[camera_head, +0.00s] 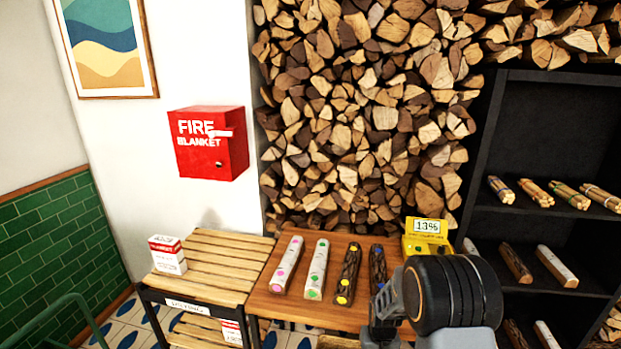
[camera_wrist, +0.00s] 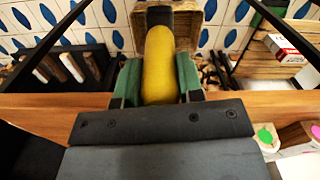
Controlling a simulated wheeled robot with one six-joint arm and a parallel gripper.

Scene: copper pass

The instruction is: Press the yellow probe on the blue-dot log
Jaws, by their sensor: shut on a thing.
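My gripper (camera_wrist: 157,82) is shut on the yellow probe (camera_wrist: 159,62), held between its green fingers in the wrist view. The probe's far end lies towards the top of that view, and I cannot make out its tip. The blue-dot log (camera_head: 377,262) is dark-barked and lies on the wooden table, rightmost of the row; my arm hides part of its near end. The yellow meter (camera_head: 413,245) stands right of it and reads 13%. In the head view my arm covers the gripper, so I cannot tell whether the probe touches any log.
Left of the blue-dot log lie a yellow-dot log (camera_head: 348,273), a green-dot log (camera_head: 317,269) and a pink-dot log (camera_head: 287,265). A slatted rack (camera_head: 215,262) with a red-and-white box (camera_head: 167,254) stands left. A dark shelf (camera_head: 548,225) stands right. Stacked firewood (camera_head: 365,110) rises behind.

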